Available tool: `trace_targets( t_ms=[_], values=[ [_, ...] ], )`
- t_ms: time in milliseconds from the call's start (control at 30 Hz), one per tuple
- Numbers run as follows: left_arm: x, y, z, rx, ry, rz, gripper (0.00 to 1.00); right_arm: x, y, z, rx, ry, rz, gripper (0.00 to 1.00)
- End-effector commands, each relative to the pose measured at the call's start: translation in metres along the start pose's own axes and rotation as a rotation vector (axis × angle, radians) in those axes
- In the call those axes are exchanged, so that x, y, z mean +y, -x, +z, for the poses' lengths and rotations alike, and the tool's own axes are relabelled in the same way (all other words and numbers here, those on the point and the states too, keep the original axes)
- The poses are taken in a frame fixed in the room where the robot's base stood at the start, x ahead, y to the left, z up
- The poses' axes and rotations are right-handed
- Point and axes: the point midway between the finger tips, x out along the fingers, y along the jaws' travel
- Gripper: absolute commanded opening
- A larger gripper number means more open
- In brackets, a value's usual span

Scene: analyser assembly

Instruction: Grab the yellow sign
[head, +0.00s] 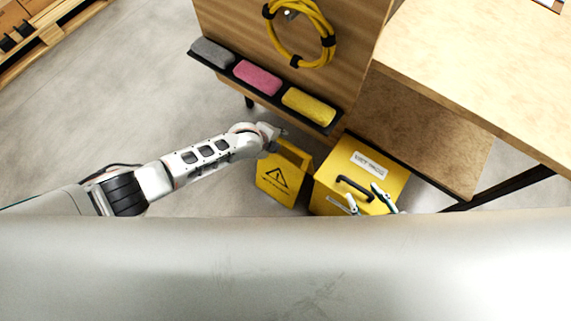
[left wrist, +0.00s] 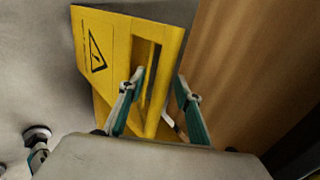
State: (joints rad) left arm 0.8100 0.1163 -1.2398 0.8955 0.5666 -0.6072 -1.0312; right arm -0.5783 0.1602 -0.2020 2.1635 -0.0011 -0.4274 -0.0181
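The yellow sign (head: 279,180) with a black warning triangle stands on the floor, left of a yellow box. In the left wrist view the sign (left wrist: 105,45) shows a slotted handle at its edge. My left gripper (head: 275,138) is at the sign's top edge. In the left wrist view its fingers (left wrist: 162,95) are apart, one on each side of the handle bar; I see no clear grip. My right gripper (head: 368,200) is over the yellow box, its fingers apart with nothing visible between them. Its lower part is hidden by my body.
The yellow box (head: 374,165) with a black handle sits close right of the sign. Above is a wooden panel (head: 235,25) with a ledge of grey, pink and yellow sponges (head: 309,106) and a coiled yellow cable (head: 328,42). A wooden table (head: 480,60) is at right.

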Motion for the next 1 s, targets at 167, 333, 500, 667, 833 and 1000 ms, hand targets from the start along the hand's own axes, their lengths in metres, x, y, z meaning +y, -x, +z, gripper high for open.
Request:
trace_targets(
  t_ms=[167,333,500,667,833,1000],
  values=[
    [-0.002,-0.005,0.0,-0.001,-0.001,-0.002,0.34,-0.002,0.0,-0.008,0.015,0.001,-0.004,0.4],
    [-0.003,-0.004,0.001,-0.001,-0.001,-0.003,0.23,-0.002,0.0,-0.01,0.017,0.0,-0.003,0.4],
    [-0.002,-0.004,0.001,-0.001,-0.001,-0.003,0.0,-0.001,0.0,-0.007,0.011,-0.003,-0.002,0.4],
    [-0.004,-0.004,0.0,0.001,0.001,-0.006,0.0,-0.002,0.001,-0.001,0.0,-0.004,-0.002,0.4],
    [-0.004,-0.003,0.0,0.001,0.001,-0.005,0.0,-0.001,0.001,0.001,-0.003,-0.004,0.0,0.4],
    [-0.008,0.002,0.0,0.0,0.0,-0.007,0.0,0.0,0.001,-0.004,0.004,-0.004,0.003,0.4]
  ],
)
